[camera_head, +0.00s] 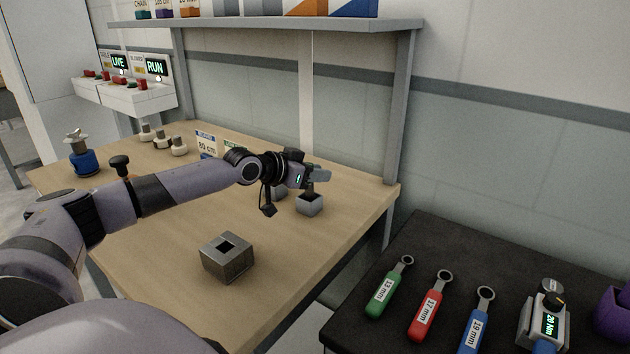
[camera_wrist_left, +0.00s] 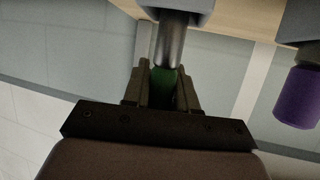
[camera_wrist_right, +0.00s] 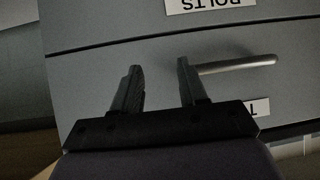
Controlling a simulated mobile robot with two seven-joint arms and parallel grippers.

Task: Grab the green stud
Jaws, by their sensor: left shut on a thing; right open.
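The green stud (camera_wrist_left: 164,80) shows in the left wrist view between the fingers of my left gripper (camera_wrist_left: 166,72). Its green end is in the jaws, and its bare metal shank (camera_wrist_left: 171,44) runs to a grey block (camera_wrist_left: 178,8). In the head view my left gripper (camera_head: 318,174) is over the far right part of the table, just above a small grey block (camera_head: 309,206); the stud itself is hard to make out there. My right gripper (camera_wrist_right: 160,82) is open and empty in the right wrist view, in front of a grey drawer front.
A purple-ended stud (camera_wrist_left: 298,97) stands at another grey block beside the green one. A metal block with a square hole (camera_head: 228,257) sits on the wooden table. A dark bench holds green, red and blue wrenches (camera_head: 430,305). The drawer has a bar handle (camera_wrist_right: 238,64).

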